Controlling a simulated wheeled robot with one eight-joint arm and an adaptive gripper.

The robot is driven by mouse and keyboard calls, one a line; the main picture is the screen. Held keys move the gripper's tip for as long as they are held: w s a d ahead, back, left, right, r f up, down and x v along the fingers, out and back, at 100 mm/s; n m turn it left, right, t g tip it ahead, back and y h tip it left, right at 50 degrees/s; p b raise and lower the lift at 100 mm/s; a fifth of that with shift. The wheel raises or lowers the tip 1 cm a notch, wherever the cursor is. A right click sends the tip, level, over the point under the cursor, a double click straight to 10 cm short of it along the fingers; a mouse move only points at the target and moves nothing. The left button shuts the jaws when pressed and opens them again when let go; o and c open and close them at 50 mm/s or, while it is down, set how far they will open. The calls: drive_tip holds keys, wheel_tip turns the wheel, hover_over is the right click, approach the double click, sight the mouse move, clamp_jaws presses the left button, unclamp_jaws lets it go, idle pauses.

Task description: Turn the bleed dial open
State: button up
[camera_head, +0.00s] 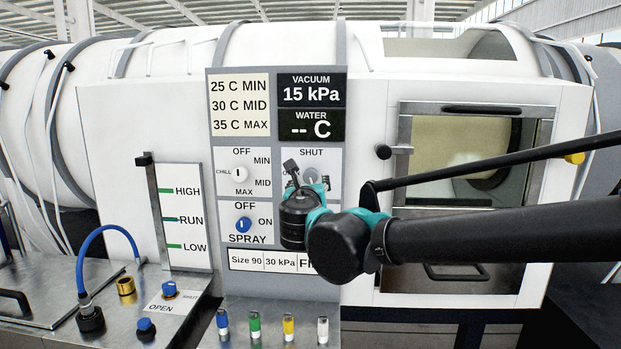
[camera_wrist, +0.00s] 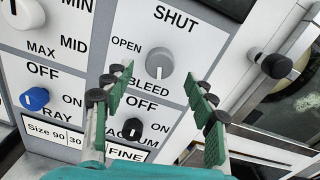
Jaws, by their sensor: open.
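The bleed dial (camera_wrist: 159,62) is a round pale grey knob on a white panel. SHUT is printed above it, OPEN to its left and BLEED below. In the wrist view my gripper (camera_wrist: 159,78) is open, with its green-padded fingers spread to the left and right of the dial. They look apart from it, though I cannot tell how deep the gap is. In the head view my gripper (camera_head: 291,171) is in front of the panel and partly covers the bleed dial (camera_head: 312,176).
A black vacuum knob (camera_wrist: 133,129) sits just below, close to the fingers. The blue spray knob (camera_head: 243,225) and white chill dial (camera_head: 239,174) are to the left. A windowed door with a black-knobbed latch (camera_head: 384,152) is to the right. A steel bench (camera_head: 60,305) lies lower left.

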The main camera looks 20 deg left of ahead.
sight(310, 177)
drive_tip(key=x, duration=0.5)
drive_tip(key=shift+w+a, duration=0.1)
drive_tip(key=shift+w, duration=0.3)
drive_tip(key=c, duration=1.2)
